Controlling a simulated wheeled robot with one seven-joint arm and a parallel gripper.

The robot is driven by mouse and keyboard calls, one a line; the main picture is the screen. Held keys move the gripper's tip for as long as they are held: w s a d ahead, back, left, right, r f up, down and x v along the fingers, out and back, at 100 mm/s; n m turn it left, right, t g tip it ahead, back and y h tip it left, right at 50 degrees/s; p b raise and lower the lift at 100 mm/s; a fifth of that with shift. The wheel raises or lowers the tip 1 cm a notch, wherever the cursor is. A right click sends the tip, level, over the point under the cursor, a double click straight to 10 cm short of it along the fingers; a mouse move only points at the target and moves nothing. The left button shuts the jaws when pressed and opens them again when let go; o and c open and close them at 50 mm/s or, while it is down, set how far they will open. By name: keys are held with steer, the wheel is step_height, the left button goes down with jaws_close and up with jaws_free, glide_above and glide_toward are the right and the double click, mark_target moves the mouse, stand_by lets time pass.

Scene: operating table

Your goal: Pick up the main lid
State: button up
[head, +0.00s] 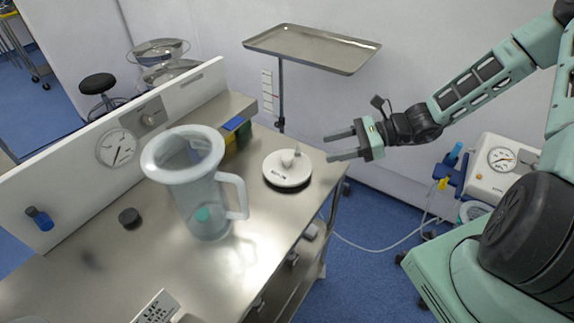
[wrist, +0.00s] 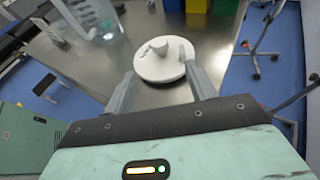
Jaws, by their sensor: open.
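The main lid (head: 287,169) is a round white disc with a raised knob and dark markings near its rim. It lies on the metal table near the right edge, and it also shows in the wrist view (wrist: 158,67), ahead of the fingers. My gripper (head: 341,146) is open and empty, to the right of the lid in the head view and apart from it. In the wrist view, my gripper's two fingers (wrist: 160,88) spread on either side of the lid's near part. A clear jug (head: 203,190) with a handle stands upright, open at the top, left of the lid.
The metal table (head: 125,265) has a white back panel with gauges. A small black cap (head: 129,218) lies left of the jug. A tray on a stand (head: 312,48) is behind the table. A white device with a gauge (head: 500,160) stands at right.

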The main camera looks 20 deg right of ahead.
mark_target(296, 166)
steer(key=x, duration=0.6)
steer(key=shift+p, duration=0.3)
steer(key=p+x, duration=0.1)
steer(key=x, duration=0.3)
steer(key=shift+a+r, duration=0.15)
steer(key=shift+r, duration=0.05)
steer(key=shift+w+a+f, duration=0.25)
steer(key=shift+a, duration=0.15)
steer(key=c, duration=1.1)
